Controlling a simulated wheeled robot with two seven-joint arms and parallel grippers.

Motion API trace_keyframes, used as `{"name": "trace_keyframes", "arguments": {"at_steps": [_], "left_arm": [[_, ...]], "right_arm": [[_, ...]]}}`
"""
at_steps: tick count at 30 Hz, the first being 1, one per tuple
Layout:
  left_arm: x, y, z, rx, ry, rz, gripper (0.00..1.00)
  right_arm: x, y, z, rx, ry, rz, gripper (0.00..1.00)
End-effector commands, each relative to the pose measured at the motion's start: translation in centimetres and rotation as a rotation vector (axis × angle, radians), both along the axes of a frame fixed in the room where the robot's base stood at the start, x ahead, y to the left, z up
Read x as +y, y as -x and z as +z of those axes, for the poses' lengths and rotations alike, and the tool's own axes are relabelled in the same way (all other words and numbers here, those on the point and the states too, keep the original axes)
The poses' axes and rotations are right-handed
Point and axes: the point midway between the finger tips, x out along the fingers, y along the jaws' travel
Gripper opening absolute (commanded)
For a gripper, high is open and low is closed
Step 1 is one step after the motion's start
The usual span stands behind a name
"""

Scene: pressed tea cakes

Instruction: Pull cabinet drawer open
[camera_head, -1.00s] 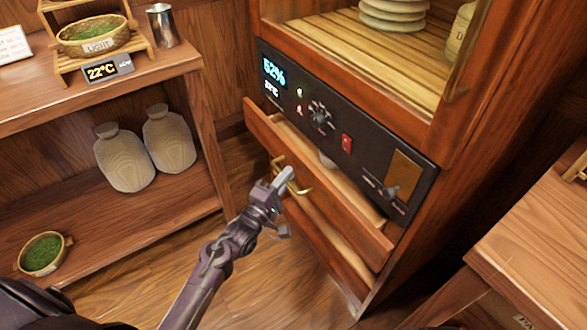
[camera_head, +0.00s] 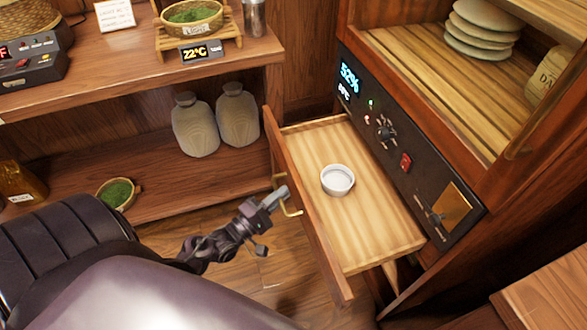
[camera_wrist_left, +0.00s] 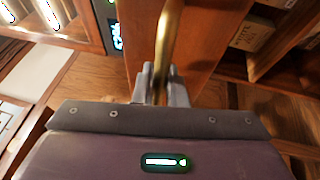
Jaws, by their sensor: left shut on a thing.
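The wooden cabinet drawer (camera_head: 385,215) stands well out from the cabinet, and its light wood floor shows. A small white cup (camera_head: 338,180) sits inside it. The brass handle (camera_head: 288,195) is on the drawer's front panel (camera_head: 305,215). My left gripper (camera_head: 278,196) is shut on this handle. In the left wrist view the handle (camera_wrist_left: 167,45) runs between the fingers of my left gripper (camera_wrist_left: 162,85). My right gripper is not in view.
A black control panel (camera_head: 400,145) with a display is above the drawer. Plates (camera_head: 480,30) stand in the cabinet's upper part. A shelf (camera_head: 225,75) with a basket (camera_head: 192,17) is at the left, with two jars (camera_head: 240,115) below. A wooden table (camera_head: 550,285) is at the lower right.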

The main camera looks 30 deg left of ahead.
Motion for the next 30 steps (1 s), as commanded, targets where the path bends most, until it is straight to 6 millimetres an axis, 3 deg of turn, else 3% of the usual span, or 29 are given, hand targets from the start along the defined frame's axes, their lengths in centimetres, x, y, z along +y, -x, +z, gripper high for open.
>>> {"name": "trace_keyframes", "arguments": {"at_steps": [17,18,22,30], "left_arm": [[0.68,0.92,-0.09,0.001,0.001,0.000,0.00],[0.67,0.93,-0.09,0.001,0.001,0.000,0.15],[0.68,0.91,-0.07,0.001,0.000,0.000,0.33],[0.70,0.95,-0.05,0.000,0.000,0.000,0.33]], "right_arm": [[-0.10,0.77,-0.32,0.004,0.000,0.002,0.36],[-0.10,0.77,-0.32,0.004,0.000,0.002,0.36],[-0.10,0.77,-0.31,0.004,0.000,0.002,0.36],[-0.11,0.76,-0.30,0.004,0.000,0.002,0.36]]}}
